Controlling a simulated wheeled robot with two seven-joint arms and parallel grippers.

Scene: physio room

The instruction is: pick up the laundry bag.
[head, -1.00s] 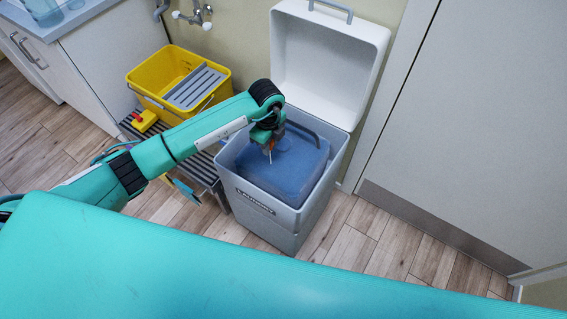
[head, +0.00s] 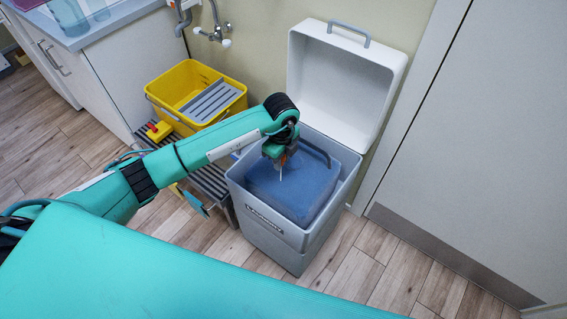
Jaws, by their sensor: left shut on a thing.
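The blue laundry bag (head: 296,195) sits inside the grey laundry bin (head: 276,231), its top near the level of the rim. The fingers are partly hidden by the wrist, so the exact grip is hard to see. The bin's white lid (head: 343,82) stands open at the back. My right gripper is not in view.
A yellow mop bucket (head: 195,92) with a grey wringer stands left of the bin on a slatted rack. A teal padded surface (head: 150,275) fills the front. A grey door (head: 475,140) is at the right, with clear wooden floor (head: 400,277) before it.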

